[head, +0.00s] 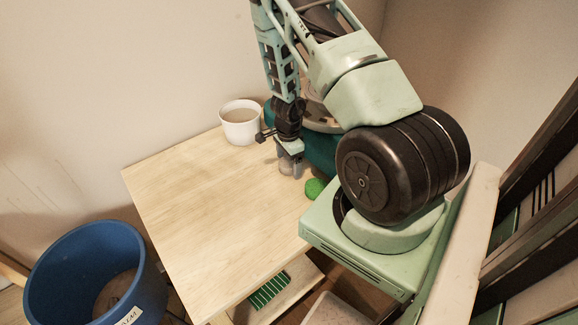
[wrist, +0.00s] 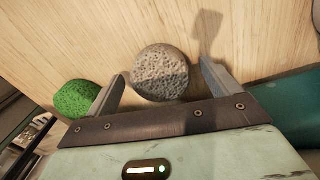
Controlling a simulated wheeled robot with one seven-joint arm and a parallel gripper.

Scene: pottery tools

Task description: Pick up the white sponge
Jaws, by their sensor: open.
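The white sponge (wrist: 161,72) is a round, pitted, greyish-white piece lying on the wooden table in the wrist view. My gripper (wrist: 163,72) is open, with one finger to the left of the sponge and one to its right. There is a gap on the right side; the left finger is very close to the sponge. I cannot tell how far down the fingers reach beside it. In the head view my gripper (head: 290,166) points down over the table, and the sponge is mostly hidden there.
A green sponge (wrist: 77,99) lies just outside the left finger; it also shows in the head view (head: 315,188). A white cup (head: 240,124) stands behind my gripper. A teal pottery wheel (head: 321,153) is close on the right. The table's left half (head: 200,200) is clear.

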